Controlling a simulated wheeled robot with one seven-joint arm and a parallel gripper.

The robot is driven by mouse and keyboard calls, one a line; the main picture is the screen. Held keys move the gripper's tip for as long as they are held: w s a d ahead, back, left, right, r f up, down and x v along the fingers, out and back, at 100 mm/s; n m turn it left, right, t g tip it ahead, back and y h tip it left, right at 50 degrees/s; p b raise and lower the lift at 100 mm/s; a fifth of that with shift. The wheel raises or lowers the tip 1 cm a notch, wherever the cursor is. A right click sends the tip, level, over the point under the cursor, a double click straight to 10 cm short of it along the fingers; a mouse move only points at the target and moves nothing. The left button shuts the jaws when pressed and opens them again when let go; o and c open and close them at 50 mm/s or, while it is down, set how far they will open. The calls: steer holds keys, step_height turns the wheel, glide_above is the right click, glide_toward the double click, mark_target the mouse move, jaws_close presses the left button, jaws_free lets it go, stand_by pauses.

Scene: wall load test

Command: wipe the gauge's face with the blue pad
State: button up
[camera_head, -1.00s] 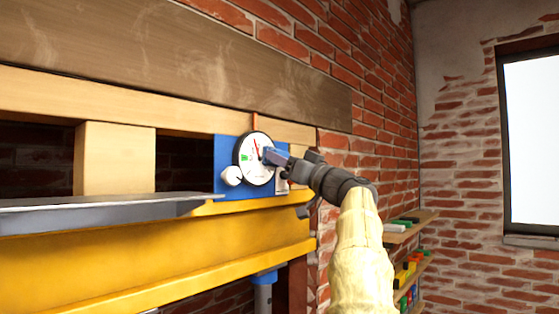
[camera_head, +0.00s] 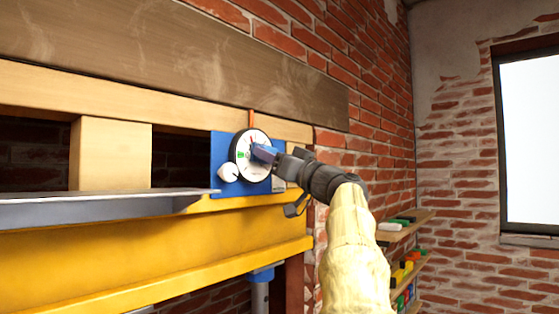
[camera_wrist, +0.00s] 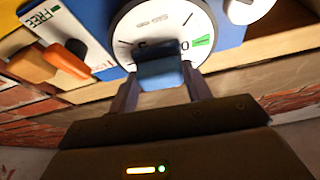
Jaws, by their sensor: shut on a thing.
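The gauge (camera_head: 244,168) has a round white face with a dark rim and a green mark, and sits on a blue plate (camera_head: 221,150) on the wall frame. My gripper (camera_head: 276,158) is shut on the blue pad (camera_head: 264,153). The pad is in front of the face, covering its centre and right part in the head view. In the wrist view the pad (camera_wrist: 160,70) lies over the face (camera_wrist: 150,20), between my fingertips (camera_wrist: 160,85). I cannot tell for sure whether it touches. The needle is mostly hidden.
A white knob (camera_head: 228,173) sits at the gauge's lower left. In the wrist view a white panel marked FREE (camera_wrist: 65,30) with an orange lever (camera_wrist: 48,60) is beside the gauge. A grey ledge (camera_head: 100,207) and yellow beam (camera_head: 130,260) are below left. Shelves (camera_head: 408,225) hold several coloured items.

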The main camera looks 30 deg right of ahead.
steer(key=shift+s+a, duration=0.15)
steer(key=shift+a, duration=0.35)
steer(key=shift+a, duration=0.1)
steer(key=shift+s+a+b, duration=0.15)
steer(key=shift+s+a, duration=0.1)
steer(key=shift+a, duration=0.35)
steer(key=shift+s+a+b, duration=0.15)
steer(key=shift+s+a, duration=0.1)
steer(key=shift+a, duration=0.4)
steer(key=shift+s+a+b, duration=0.15)
steer(key=shift+s+a, duration=0.1)
steer(key=shift+a, duration=0.35)
steer(key=s+d, duration=0.2)
steer(key=s, duration=0.3)
steer(key=shift+s, duration=0.35)
steer(key=shift+d+p, duration=0.1)
steer(key=shift+p, duration=0.2)
steer(key=s, duration=0.1)
steer(key=s+d, duration=0.1)
steer(key=shift+s+p, duration=0.3)
steer(key=shift+s, duration=0.1)
